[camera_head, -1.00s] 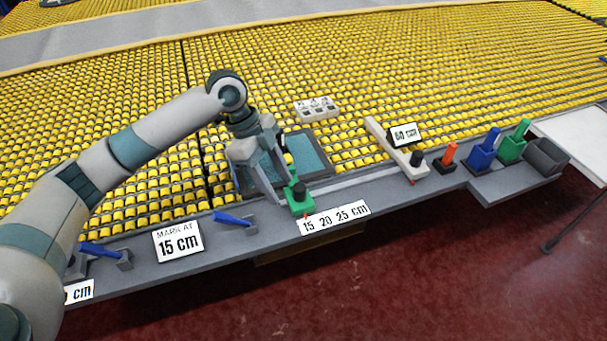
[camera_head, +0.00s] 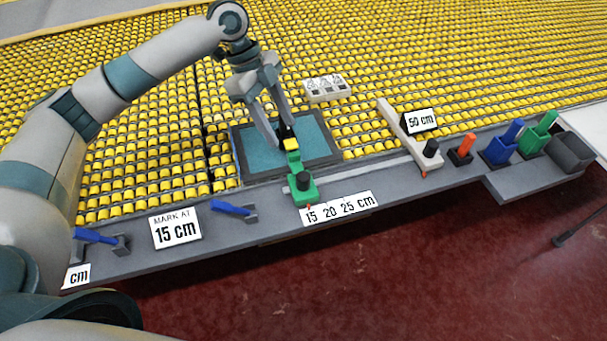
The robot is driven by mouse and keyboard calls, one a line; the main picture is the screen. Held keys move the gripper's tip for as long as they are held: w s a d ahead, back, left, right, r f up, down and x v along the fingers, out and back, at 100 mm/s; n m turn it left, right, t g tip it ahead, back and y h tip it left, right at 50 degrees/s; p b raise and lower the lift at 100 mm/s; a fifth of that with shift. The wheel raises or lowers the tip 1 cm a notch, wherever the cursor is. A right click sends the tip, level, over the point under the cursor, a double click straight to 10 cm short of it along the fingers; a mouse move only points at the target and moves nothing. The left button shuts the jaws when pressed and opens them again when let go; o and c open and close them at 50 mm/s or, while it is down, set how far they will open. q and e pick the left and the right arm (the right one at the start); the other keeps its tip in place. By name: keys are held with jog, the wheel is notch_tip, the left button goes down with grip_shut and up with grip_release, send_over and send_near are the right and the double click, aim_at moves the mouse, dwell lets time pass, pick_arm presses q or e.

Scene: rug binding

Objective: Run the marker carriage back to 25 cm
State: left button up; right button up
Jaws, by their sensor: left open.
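The green marker carriage (camera_head: 306,192) with its black knob stands on the grey rail, its orange-red pointer beside the 15 end of the "15 20 25 cm" scale label (camera_head: 337,207). Its green arm reaches back over a dark-framed teal panel (camera_head: 250,145) and has a yellow part near its far end. My left gripper (camera_head: 280,136) is open and empty, above the panel near that yellow part. It is clear of the knob; I cannot tell whether a finger touches the arm. My right gripper is out of view.
A "MARK AT 15 cm" card (camera_head: 175,228) and blue levers (camera_head: 232,208) are on the left. A white stop with black knob (camera_head: 410,136), a "50 cm" card (camera_head: 419,121), and orange, blue and green holders stand right. Yellow rollers fill the back; a white block (camera_head: 326,88) sits there.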

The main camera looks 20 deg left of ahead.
aim_at(303, 176)
pick_arm(q)
jog(key=p+x, duration=0.4)
jog(key=x, duration=1.1)
jog(key=shift+s+d+f, duration=0.15)
jog(key=shift+f, duration=0.05)
jog(key=shift+d+f, duration=0.15)
jog(key=shift+f, duration=0.4)
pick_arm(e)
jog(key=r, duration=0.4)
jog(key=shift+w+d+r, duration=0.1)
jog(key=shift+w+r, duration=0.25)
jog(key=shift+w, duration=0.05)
pick_arm(q)
jog(key=shift+c, duration=0.2)
